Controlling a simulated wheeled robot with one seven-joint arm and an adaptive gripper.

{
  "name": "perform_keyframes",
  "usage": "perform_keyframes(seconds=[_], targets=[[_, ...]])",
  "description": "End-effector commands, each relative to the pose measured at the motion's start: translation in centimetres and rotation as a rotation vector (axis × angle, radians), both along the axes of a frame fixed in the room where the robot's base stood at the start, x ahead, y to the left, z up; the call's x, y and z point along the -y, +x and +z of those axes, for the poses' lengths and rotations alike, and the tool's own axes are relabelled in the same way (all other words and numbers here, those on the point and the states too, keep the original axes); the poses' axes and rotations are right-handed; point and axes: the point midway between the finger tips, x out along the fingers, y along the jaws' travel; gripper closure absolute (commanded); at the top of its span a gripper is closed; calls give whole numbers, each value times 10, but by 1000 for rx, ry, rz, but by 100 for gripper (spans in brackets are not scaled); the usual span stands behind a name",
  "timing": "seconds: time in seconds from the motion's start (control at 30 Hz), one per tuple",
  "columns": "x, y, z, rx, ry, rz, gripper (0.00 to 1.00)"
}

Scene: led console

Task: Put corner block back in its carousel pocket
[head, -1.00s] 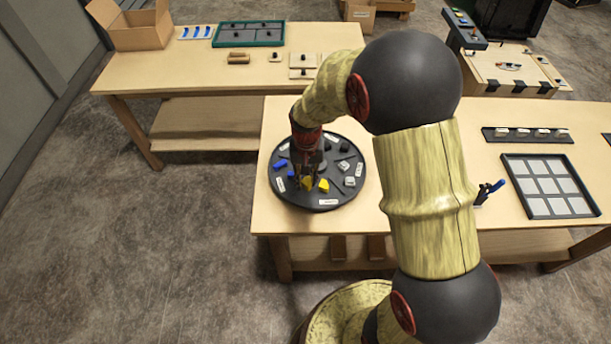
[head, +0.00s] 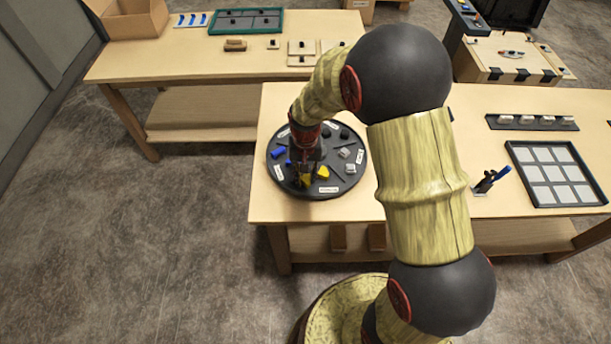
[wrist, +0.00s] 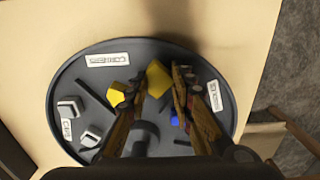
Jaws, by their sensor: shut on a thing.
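My gripper (wrist: 159,76) is shut on a yellow corner block (wrist: 158,80), held between the two fingertips. In the head view my gripper (head: 304,178) hangs over the near left part of the round black carousel (head: 341,187), pointing down, with the yellow corner block (head: 304,183) at its tips. I cannot tell whether the block touches the carousel surface. A second yellow block (head: 323,172) sits on the carousel to the right; it also shows left of the fingers in the wrist view (wrist: 116,97). A white label (wrist: 108,60) lies near the rim. The fingers hide part of the surface.
Blue pieces (head: 278,151), grey pieces (head: 350,169) and black pieces stand around the carousel, with thin dividers between groups. A grey compartment tray (head: 518,172) and a blue-handled tool (head: 492,179) lie to the right. The table's front edge is close to the carousel.

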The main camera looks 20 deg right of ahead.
Motion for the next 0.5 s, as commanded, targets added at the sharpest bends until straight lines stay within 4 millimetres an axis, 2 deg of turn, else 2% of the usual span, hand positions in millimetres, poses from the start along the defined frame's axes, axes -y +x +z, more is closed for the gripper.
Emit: perform_keyframes(seconds=[0.5], targets=[[0,0,-9,0,0,0,93]])
